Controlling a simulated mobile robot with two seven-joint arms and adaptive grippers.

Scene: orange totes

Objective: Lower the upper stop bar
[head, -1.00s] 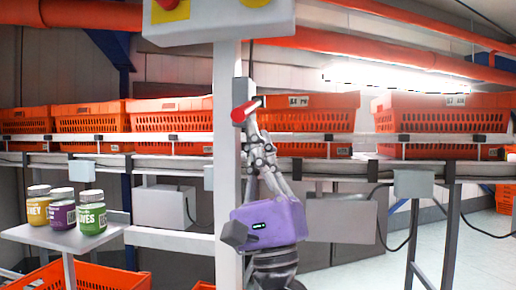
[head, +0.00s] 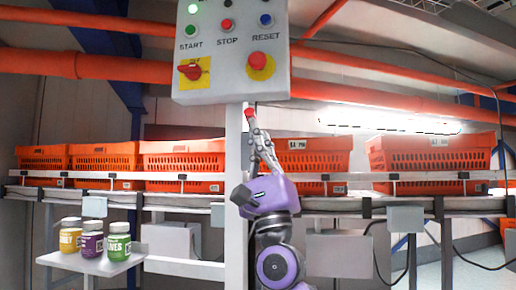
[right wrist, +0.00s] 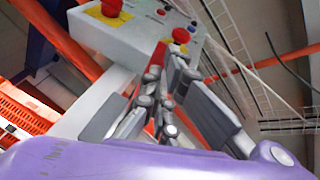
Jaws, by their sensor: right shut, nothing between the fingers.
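A red handle end (head: 250,113) shows on the right side of the white post (head: 236,200), below the control box. In the right wrist view it is a red bar (right wrist: 155,64) beside my fingers. My right gripper (head: 253,130) points up with its fingers shut and empty, its tips close to the red handle; I cannot tell whether they touch. It also shows in the right wrist view (right wrist: 173,65). A pale horizontal rail (head: 390,176) runs along the front of the totes; I cannot tell if it is the upper stop bar. My left gripper is out of view.
The control box (head: 231,88) with buttons hangs above my right gripper. Orange totes (head: 415,156) stand in a row on the conveyor (head: 470,204) behind. Several jars, including a green one (head: 118,246), stand on a small shelf (head: 60,259) at left.

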